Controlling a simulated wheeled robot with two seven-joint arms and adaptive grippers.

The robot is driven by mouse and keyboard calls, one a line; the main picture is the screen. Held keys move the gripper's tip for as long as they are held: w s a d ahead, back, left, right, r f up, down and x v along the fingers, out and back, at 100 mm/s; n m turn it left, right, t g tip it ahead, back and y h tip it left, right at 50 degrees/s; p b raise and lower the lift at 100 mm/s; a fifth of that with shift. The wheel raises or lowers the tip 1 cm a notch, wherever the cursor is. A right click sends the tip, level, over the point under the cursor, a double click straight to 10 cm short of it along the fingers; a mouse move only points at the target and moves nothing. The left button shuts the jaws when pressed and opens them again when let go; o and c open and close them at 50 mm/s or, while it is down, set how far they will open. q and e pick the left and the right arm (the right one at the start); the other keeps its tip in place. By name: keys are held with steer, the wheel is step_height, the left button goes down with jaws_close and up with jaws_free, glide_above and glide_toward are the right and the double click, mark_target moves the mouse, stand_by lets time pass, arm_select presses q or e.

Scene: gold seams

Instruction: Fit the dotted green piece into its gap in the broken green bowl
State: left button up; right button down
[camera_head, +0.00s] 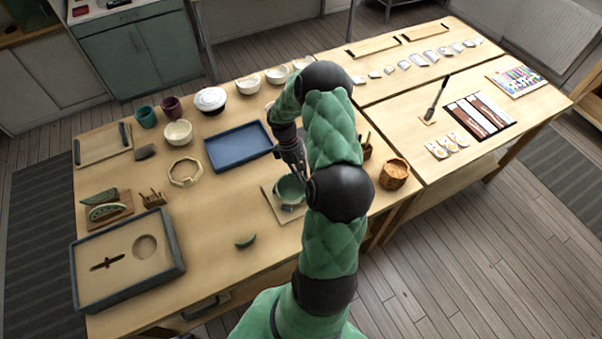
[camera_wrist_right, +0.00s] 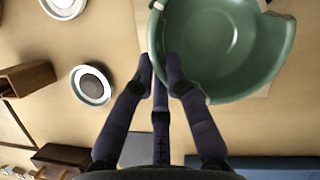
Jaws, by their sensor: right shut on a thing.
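The broken green bowl (camera_head: 291,190) stands on a pale square board (camera_head: 277,209) near the table's middle, partly hidden by my arm. In the right wrist view the bowl (camera_wrist_right: 225,45) has a break in its rim at the upper right. My right gripper (camera_head: 301,177) is shut on the bowl's rim; its fingers (camera_wrist_right: 160,68) show at the bowl's left edge. A loose green curved piece (camera_head: 245,241) lies on the bare table, left of and nearer than the bowl. Any dots on it are too small to tell. My left gripper is out of view.
A blue tray (camera_head: 237,147) lies behind the bowl. A sand tray (camera_head: 177,270) is at the near left, with other green pieces (camera_head: 106,212) on a board behind it. A wooden tub (camera_head: 395,175) stands at right. The table around the loose piece is clear.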

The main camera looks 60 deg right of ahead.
steer(key=shift+f, duration=0.1)
stand_by(0.3)
steer(key=c, duration=0.7)
jaws_free()
steer(key=shift+r+p, duration=2.1)
steer(key=shift+r, duration=0.95)
